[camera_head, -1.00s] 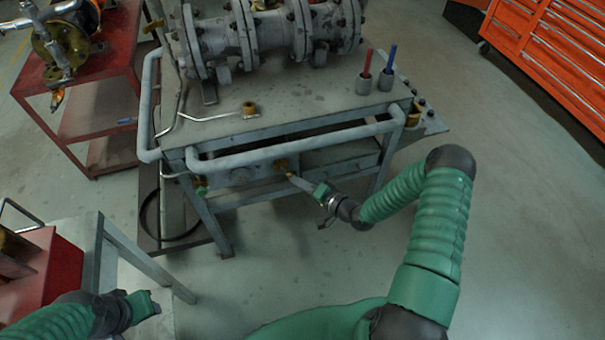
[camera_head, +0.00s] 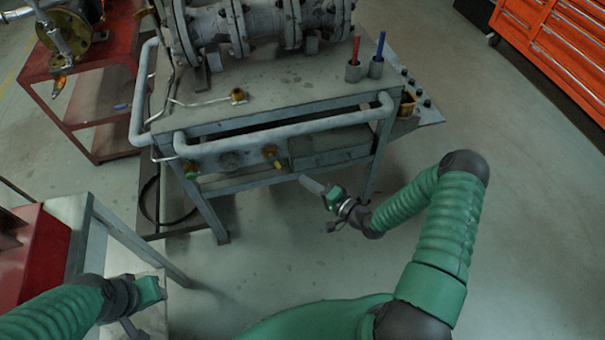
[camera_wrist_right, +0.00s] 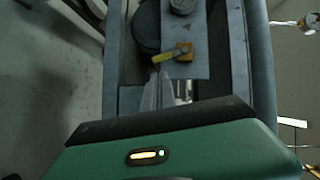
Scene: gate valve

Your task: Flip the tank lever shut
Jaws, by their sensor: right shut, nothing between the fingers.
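The tank lever (camera_head: 278,164) is a small yellow handle on a brass fitting (camera_head: 269,151) at the front of the grey bench's lower panel. In the head view it points down and slightly right. In the right wrist view the lever (camera_wrist_right: 162,58) points left from its brass body (camera_wrist_right: 184,50). My right gripper (camera_head: 306,181) is shut and empty, its tips a short way right of and below the lever, apart from it in the head view. Its pale fingers (camera_wrist_right: 157,90) show just below the lever in the wrist view. My left gripper (camera_head: 150,290) is low at the left; its fingers are unclear.
A grey rail (camera_head: 290,130) runs above the lever along the bench front. The bench top (camera_head: 290,95) carries a flanged pipe (camera_head: 255,25) and two cups with red and blue sticks. A second brass fitting (camera_head: 190,167) sits left. Open floor (camera_head: 270,250) lies below.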

